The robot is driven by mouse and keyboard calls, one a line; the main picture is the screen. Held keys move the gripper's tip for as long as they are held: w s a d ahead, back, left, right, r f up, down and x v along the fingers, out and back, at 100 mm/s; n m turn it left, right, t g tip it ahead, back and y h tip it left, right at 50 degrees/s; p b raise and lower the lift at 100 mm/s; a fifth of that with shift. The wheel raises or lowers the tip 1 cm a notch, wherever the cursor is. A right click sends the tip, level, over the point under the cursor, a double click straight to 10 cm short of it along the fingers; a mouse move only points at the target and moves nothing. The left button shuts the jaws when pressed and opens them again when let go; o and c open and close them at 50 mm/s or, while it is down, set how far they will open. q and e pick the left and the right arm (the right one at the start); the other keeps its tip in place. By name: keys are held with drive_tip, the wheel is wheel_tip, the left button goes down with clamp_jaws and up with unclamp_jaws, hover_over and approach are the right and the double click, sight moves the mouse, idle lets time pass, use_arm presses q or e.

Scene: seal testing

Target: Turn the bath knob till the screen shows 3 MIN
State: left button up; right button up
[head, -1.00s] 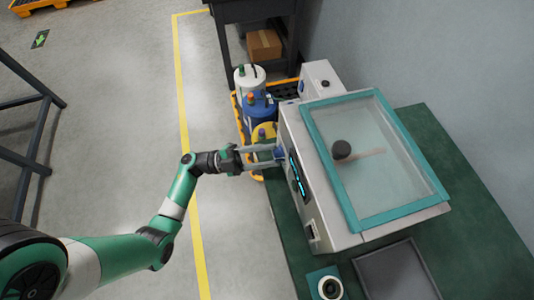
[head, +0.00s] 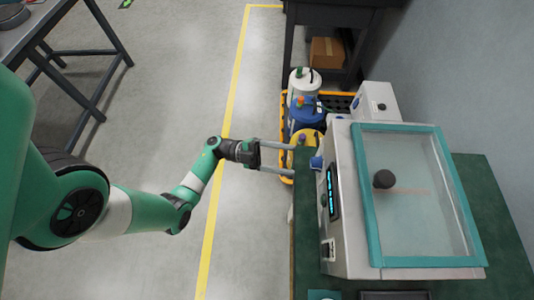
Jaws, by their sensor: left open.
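The bath (head: 343,250) is a pale box with a teal-framed clear lid, on the green bench at the right. Its blue knob (head: 316,162) sticks out of the left-facing front panel. The dark screen (head: 333,190) beside the knob shows cyan marks too small to read. My left gripper (head: 294,160) is open, with its two pale fingers pointing right at the knob. The fingertips stop a little short of the knob, with a gap between, and nothing is held. My right gripper is not in view.
A dark round knob (head: 384,179) shows at the lid. Several bottles, including a white one (head: 304,86) and a blue one (head: 303,115), stand in an orange-edged tray behind the gripper. The green bench (head: 306,240) is bare along its left edge. Open floor lies left.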

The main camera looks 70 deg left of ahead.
use_arm(q)
drive_tip(key=v, duration=0.6)
idle(0.3)
